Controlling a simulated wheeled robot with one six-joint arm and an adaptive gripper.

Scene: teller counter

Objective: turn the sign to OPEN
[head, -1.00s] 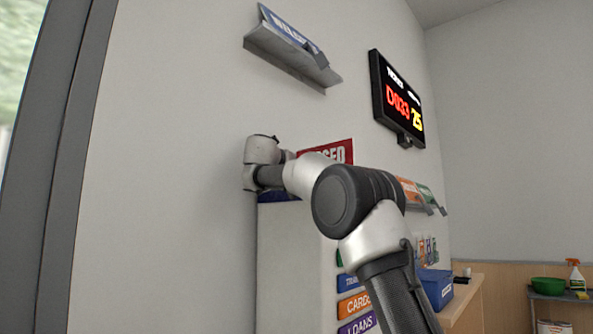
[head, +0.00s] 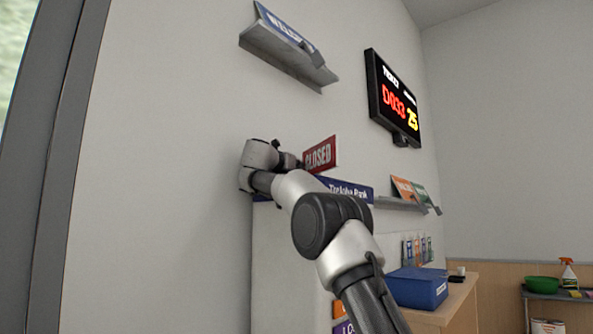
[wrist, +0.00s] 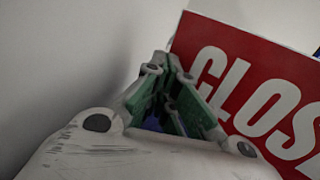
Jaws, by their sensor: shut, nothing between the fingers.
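The red sign (head: 320,154) hangs at the wall above the blue bank header and shows CLOSED in white letters. In the wrist view the sign (wrist: 262,85) fills the right side and looks tilted, its right part cut off by the frame. My gripper (wrist: 168,62) is shut and empty, its fingertips at the left edge of the sign. I cannot tell whether they touch it. In the head view my gripper (head: 297,162) is small, at the sign's left edge, partly hidden by my wrist.
A blue Tmkoba Bank header (head: 348,190) tops the white panel below the sign. A welcome shelf (head: 285,55) is above, and a ticket display (head: 393,98) is at upper right. A leaflet shelf (head: 400,205) and a blue box (head: 417,288) are to the right. The wall at left is bare.

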